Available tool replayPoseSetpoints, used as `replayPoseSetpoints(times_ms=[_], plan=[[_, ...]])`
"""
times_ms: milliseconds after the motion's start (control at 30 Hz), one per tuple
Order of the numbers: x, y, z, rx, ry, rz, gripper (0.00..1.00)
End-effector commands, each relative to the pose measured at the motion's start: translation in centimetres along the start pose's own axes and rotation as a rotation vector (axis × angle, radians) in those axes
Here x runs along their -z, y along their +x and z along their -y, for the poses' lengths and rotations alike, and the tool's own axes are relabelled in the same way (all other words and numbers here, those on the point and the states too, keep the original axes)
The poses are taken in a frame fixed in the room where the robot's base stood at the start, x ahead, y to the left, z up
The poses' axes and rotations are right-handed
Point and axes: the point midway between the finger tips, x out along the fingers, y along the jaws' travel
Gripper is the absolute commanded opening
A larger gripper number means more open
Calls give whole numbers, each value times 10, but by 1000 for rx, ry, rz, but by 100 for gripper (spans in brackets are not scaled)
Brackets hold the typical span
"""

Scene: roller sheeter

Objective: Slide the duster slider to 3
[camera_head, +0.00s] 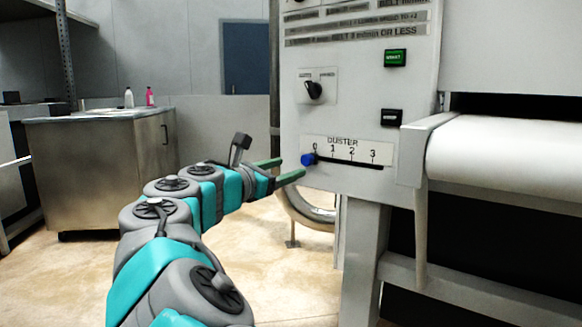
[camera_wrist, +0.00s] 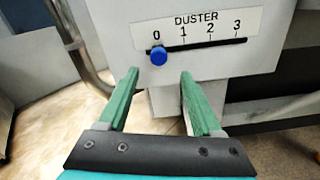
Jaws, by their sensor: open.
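The duster slider's blue knob (camera_head: 308,160) sits at the left end of its slot, under the 0 mark. The scale (camera_head: 347,150) above the slot is labelled DUSTER and runs from 0 to 3. In the wrist view the blue knob (camera_wrist: 158,57) is beyond my fingertips, a little above the gap between them in the picture. My gripper (camera_head: 293,169) is open and empty just left of the knob; it also shows in the wrist view (camera_wrist: 160,75). The two green fingers appear apart from the knob.
A dark rotary switch (camera_head: 314,90), a green button (camera_head: 394,58) and a black button (camera_head: 391,117) are on the same panel. The white roller (camera_head: 510,150) and its bracket (camera_head: 412,155) stick out to the right. A steel cabinet (camera_head: 105,165) stands at the back left.

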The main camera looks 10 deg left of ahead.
Motion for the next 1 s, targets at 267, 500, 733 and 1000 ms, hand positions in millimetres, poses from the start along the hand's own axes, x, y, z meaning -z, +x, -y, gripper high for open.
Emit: replayPoseSetpoints(times_ms=[267, 500, 733, 1000], plan=[[-1, 34, -3, -5, -13, 11, 66], [0, 67, -2, -3, -14, 8, 66], [-3, 76, -3, -5, -11, 11, 66], [-3, 76, -3, -5, -12, 11, 59]])
